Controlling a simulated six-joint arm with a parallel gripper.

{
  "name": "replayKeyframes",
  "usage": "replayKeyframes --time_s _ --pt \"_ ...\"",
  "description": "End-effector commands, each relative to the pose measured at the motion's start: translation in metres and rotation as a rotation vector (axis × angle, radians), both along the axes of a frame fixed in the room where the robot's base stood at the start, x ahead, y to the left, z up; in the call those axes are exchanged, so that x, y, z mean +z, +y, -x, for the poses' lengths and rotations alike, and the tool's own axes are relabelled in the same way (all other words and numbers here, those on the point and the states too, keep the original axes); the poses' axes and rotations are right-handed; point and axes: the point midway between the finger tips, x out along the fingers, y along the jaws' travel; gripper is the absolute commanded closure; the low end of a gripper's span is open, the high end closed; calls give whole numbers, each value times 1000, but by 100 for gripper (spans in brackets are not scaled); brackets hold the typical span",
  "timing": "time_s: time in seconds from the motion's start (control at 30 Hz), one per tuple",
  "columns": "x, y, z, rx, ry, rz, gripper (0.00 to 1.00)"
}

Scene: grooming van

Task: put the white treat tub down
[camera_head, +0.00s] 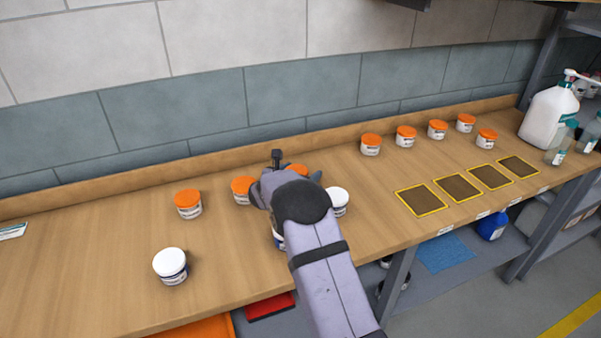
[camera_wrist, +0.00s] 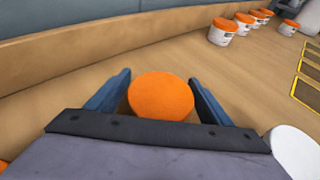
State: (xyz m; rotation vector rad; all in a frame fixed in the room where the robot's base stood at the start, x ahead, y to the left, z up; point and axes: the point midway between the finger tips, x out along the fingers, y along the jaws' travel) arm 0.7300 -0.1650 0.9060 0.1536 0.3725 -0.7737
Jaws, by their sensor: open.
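A white-lidded tub (camera_head: 171,265) stands upright at the front left of the wooden bench. Another white-lidded tub (camera_head: 336,202) stands just right of my gripper, and its lid shows at the lower right of the wrist view (camera_wrist: 295,150). A third tub (camera_head: 278,238) is mostly hidden behind my arm. My gripper (camera_wrist: 160,97) is open, with a finger on each side of an orange-lidded tub (camera_wrist: 161,98). Whether the fingers touch that tub I cannot tell. In the head view its orange lid (camera_head: 298,169) is partly covered by my gripper.
Two orange-lidded tubs (camera_head: 188,203) (camera_head: 243,189) stand left of my gripper. Several more (camera_head: 405,136) stand at the back right. Several dark yellow-edged squares (camera_head: 421,200) there are bare. A white pump bottle (camera_head: 549,115) stands at the right end. The left bench is largely clear.

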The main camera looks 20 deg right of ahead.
Motion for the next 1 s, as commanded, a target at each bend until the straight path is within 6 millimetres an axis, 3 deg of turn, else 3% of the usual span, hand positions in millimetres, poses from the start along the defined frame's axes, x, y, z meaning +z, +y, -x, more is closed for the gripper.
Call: replayKeyframes --time_s 0.27,0.7,1.0 --pt "6 6 5 2 -1 -1 26" --pt "33 54 52 3 -2 -1 26" --pt "47 76 75 1 0 1 26"
